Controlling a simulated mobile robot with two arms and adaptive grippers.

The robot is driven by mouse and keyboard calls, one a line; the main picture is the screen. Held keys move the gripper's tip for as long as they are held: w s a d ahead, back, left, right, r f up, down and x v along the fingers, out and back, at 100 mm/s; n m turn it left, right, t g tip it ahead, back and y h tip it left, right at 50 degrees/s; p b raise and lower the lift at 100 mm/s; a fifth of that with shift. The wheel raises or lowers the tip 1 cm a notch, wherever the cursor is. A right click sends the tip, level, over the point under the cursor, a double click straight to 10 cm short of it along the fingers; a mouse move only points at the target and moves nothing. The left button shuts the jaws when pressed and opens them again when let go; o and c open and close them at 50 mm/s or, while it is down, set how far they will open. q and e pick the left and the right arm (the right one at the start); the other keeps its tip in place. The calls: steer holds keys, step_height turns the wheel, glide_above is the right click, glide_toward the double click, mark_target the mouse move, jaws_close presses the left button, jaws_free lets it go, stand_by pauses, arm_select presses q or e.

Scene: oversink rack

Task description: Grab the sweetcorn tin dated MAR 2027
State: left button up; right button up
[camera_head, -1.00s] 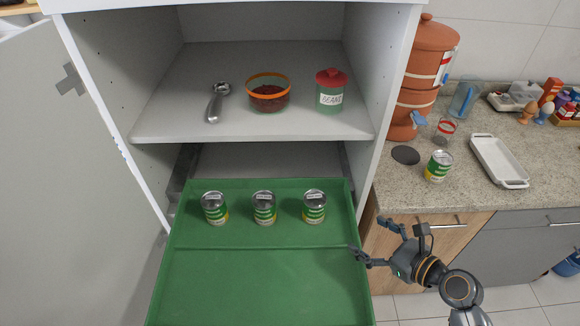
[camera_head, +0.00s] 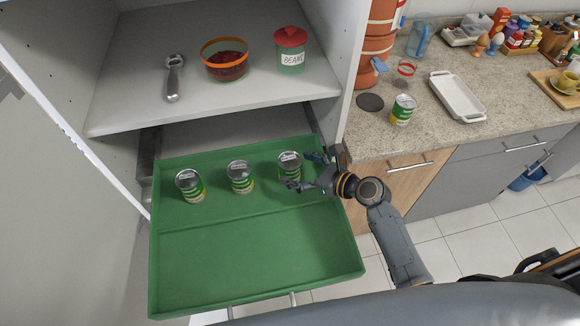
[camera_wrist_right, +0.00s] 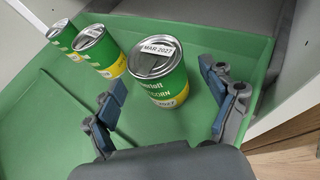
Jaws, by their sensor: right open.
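Three green and yellow tins stand upright in a row in the green pull-out drawer (camera_head: 250,250). The right-hand tin (camera_head: 289,163) has a lid label reading MAR 2027 in the right wrist view, where the tin (camera_wrist_right: 157,75) stands between the open fingers. My right gripper (camera_head: 304,171) is open around this tin, with a finger on either side. The middle tin (camera_head: 240,178) and the left tin (camera_head: 190,186) stand to its left; their lid labels are too small to read. My left gripper is not in view.
A similar tin (camera_head: 403,110) stands on the counter beside a white tray (camera_head: 458,97). The shelf (camera_head: 205,110) above holds a scoop (camera_head: 173,78), an orange-rimmed bowl (camera_head: 225,62) and a beans jar (camera_head: 290,52). The drawer's front half is clear.

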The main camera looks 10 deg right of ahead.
steer(key=x, duration=0.3)
steer(key=shift+w+a+f, duration=0.2)
steer(key=shift+w+f, duration=0.05)
steer(key=shift+w, duration=0.05)
steer(key=shift+s+d, duration=0.1)
steer(key=shift+c, duration=0.2)
steer(key=c, duration=0.4)
steer(key=shift+r, duration=0.1)
steer(key=c, duration=1)
steer(key=shift+c, duration=0.2)
